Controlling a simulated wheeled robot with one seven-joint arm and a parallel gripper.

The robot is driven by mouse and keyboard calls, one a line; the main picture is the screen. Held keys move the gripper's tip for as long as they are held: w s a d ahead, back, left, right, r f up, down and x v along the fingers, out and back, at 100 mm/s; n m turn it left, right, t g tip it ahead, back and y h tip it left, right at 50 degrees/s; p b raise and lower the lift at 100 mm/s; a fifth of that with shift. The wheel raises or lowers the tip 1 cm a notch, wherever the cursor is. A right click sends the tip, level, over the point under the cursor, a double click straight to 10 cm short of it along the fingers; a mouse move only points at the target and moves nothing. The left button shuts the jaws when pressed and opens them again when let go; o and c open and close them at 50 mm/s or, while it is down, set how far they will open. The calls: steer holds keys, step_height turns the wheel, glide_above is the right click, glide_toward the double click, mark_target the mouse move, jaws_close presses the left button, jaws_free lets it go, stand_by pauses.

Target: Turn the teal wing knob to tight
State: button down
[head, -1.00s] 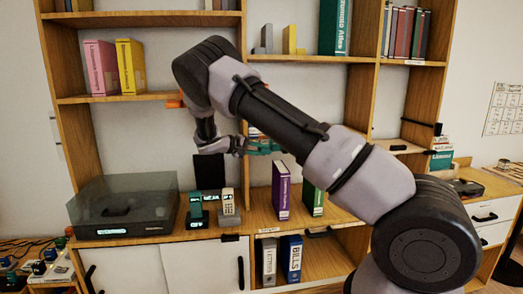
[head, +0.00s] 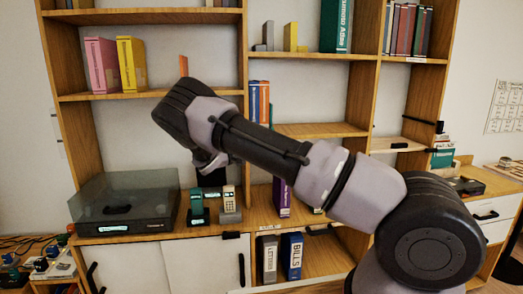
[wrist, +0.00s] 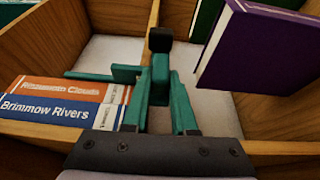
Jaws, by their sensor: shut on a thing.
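In the wrist view my gripper (wrist: 161,100) has its two teal fingers closed around a teal upright piece (wrist: 160,70) with a black end, which I take to be the wing knob. A teal bar (wrist: 100,75) sticks out to the left beside it. Fingers and knob are alike in colour, so their borders are hard to tell. In the head view the wrist end of my arm (head: 210,163) is in front of the shelving, and the fingers and knob are hidden. No tight mark can be made out.
Orange and blue books (wrist: 55,103) lie close left of the fingers in the wrist view, and a purple book (wrist: 258,48) is close right. Wooden shelf boards surround them. In the head view a clear-lidded box (head: 125,205) and a teal phone (head: 197,208) stand below my arm.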

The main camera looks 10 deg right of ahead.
steer(key=c, duration=0.7)
jaws_free()
steer(key=shift+d, duration=0.1)
steer(key=v, duration=1.1)
